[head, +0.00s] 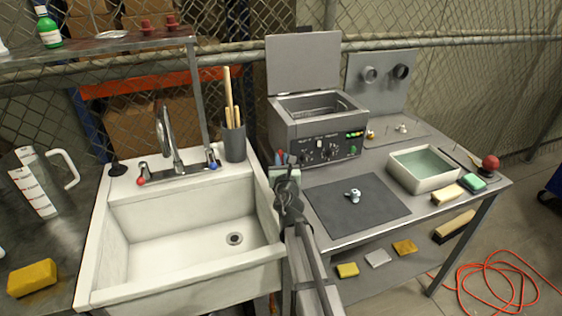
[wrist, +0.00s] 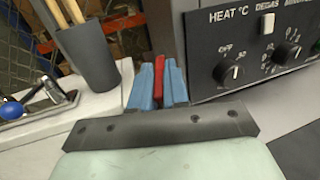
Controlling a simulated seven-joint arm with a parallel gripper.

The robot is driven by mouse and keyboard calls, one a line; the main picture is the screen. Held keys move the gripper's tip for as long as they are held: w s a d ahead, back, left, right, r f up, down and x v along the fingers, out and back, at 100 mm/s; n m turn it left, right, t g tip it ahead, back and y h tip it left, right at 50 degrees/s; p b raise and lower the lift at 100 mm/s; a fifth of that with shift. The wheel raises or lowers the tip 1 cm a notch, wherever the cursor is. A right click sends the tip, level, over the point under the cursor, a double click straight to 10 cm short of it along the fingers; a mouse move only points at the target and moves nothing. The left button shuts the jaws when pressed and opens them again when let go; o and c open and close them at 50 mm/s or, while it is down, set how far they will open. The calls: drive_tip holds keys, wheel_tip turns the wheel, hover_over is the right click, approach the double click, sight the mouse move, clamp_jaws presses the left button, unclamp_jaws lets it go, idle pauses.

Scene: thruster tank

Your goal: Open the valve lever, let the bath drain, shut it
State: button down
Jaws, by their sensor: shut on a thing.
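The bath is a steel heated tank (head: 312,128) with its lid (head: 303,62) raised; its control panel (wrist: 258,50) fills the upper right of the wrist view. A red valve lever (wrist: 160,75) stands at the tank's left side, between the blue fingers of my gripper (wrist: 158,85). My gripper (head: 280,158) is shut on the lever, beside the tank's left front corner. The valve body and outlet are hidden behind my fingers and wrist. I cannot tell the water level or whether anything flows out.
A white sink (head: 190,243) is left of my arm, with a grey cup of sticks (head: 234,145) at its back corner. A dark mat (head: 358,206) with a small metal part (head: 352,195) lies in front of the tank. A tray of greenish liquid (head: 424,181) stands to the right.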

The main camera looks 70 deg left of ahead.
drive_tip(key=shift+a+r, duration=0.1)
idle(0.4)
drive_tip(key=c, duration=1.1)
unclamp_jaws()
drive_tip(key=v, duration=1.4)
drive_tip(key=shift+c, duration=0.2)
